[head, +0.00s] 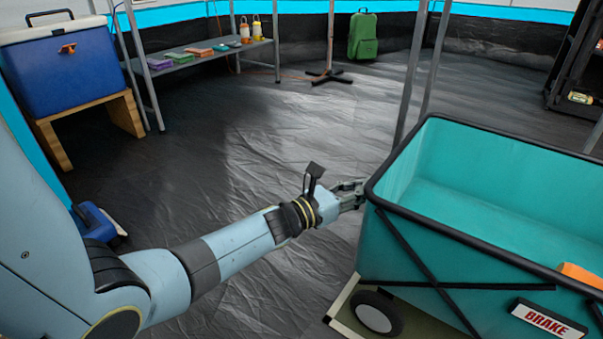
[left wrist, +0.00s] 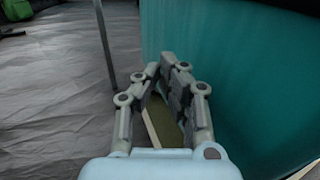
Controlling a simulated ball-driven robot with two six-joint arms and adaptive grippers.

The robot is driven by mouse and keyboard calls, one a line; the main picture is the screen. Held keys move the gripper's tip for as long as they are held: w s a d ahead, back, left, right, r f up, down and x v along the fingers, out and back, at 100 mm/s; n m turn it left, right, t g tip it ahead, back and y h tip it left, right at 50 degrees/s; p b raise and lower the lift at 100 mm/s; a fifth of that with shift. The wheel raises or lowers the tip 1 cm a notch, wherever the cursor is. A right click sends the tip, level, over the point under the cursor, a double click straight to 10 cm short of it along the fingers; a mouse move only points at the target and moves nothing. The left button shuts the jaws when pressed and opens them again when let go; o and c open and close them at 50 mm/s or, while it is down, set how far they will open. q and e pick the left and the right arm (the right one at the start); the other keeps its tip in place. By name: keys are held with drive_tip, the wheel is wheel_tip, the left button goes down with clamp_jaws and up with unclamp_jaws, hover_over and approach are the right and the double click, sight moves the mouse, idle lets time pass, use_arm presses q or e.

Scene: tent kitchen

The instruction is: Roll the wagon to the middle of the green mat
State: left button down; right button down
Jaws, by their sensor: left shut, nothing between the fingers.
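The teal wagon (head: 480,215) with a black rim fills the right of the head view. One wheel (head: 375,314) shows low at its left corner. The green mat (head: 428,322) with a pale border lies under this corner; most of it is hidden by the wagon or out of frame. My left gripper (head: 357,190) is shut and empty beside the wagon's left corner, near the rim. In the left wrist view the fingers (left wrist: 166,62) are together beside the teal wall (left wrist: 250,70); whether they touch it I cannot tell. My right gripper is not in view.
A red-lettered BRAKE sign (head: 548,320) is on the wagon's side. An orange object (head: 582,274) shows at its right. A thin pole (head: 410,75) stands behind the wagon. A blue cooler (head: 62,68) and a low shelf (head: 205,55) stand at the left. The grey floor between is clear.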

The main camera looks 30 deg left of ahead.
use_arm(q)
drive_tip(key=shift+d, duration=3.95)
drive_tip(key=a+r+p, duration=0.1)
drive_tip(key=a+r, duration=0.2)
drive_tip(key=a, duration=0.4)
